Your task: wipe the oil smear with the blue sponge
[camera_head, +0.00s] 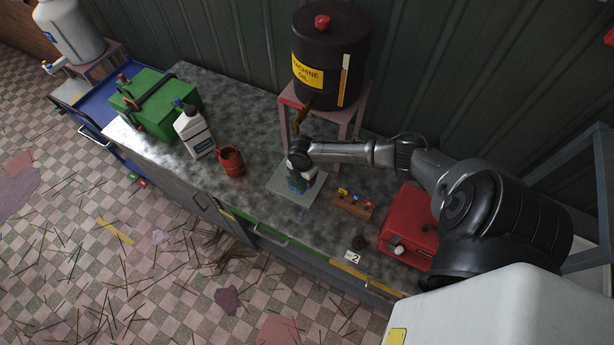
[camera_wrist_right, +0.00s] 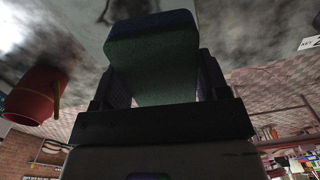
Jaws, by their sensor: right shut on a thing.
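My right gripper (camera_head: 298,172) reaches in from the right and points down over a pale grey plate (camera_head: 313,190) on the workbench. It is shut on the blue sponge (camera_head: 297,184). In the right wrist view the sponge (camera_wrist_right: 152,62) fills the space between the fingers, blue at its outer end and green along its side. Whether the sponge touches the plate I cannot tell. I cannot make out the oil smear for certain; the gripper and sponge hide part of the plate. My left gripper is not in view.
The black machine oil drum (camera_head: 330,50) stands on a pinkish stand behind the plate. A red can (camera_head: 230,162), white bottle (camera_head: 193,132) and green box (camera_head: 155,103) stand left. A wooden block (camera_head: 352,206) and red box (camera_head: 409,226) are right.

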